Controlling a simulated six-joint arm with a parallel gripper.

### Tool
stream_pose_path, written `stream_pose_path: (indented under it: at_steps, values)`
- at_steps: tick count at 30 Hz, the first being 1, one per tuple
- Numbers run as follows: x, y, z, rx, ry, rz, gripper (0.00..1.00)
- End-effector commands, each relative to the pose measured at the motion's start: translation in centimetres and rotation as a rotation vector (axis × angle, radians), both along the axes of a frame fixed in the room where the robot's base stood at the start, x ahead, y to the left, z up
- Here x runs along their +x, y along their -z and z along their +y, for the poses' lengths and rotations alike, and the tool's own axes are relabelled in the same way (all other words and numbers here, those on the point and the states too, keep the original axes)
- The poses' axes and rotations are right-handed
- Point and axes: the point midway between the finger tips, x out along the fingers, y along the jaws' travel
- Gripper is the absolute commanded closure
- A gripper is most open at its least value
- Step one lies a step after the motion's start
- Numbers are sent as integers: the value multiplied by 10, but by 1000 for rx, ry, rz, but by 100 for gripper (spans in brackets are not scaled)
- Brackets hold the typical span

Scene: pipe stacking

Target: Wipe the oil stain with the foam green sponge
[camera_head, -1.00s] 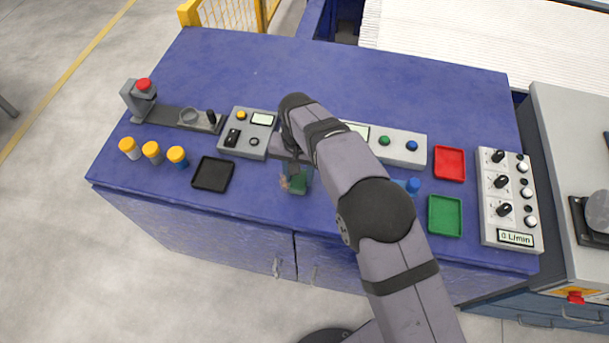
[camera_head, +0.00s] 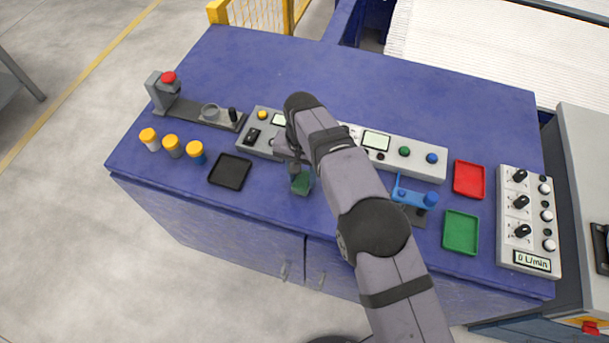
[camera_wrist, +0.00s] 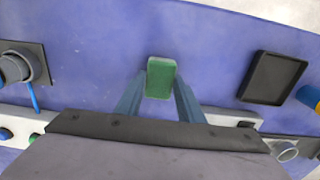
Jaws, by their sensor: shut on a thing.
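The foam green sponge (camera_head: 301,184) is at the front-middle of the blue table, below the end of my arm. In the wrist view it is a green block (camera_wrist: 160,77) between the tips of two blue-grey fingers. My gripper (camera_wrist: 160,82) is shut on it. The sponge appears low, at or near the table surface; exact contact is hard to tell. No oil stain shows in either present view; the patch under the sponge is hidden.
A black tray (camera_head: 230,171) lies to the left, with several orange-capped bottles (camera_head: 172,146) beyond. Control panels (camera_head: 400,151) stand behind. A blue clamp-like fixture (camera_head: 413,196), a red tray (camera_head: 469,179) and a green tray (camera_head: 461,232) are on the right.

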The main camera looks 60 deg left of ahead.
Motion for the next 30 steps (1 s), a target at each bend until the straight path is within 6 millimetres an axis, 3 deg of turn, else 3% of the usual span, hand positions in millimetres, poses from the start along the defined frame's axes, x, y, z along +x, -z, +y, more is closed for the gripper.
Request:
stream_pose_path:
  at_steps: [15,30]
  values:
    - [-20,4,21,1,-1,-1,84]
    - [-24,3,22,-1,-1,1,84]
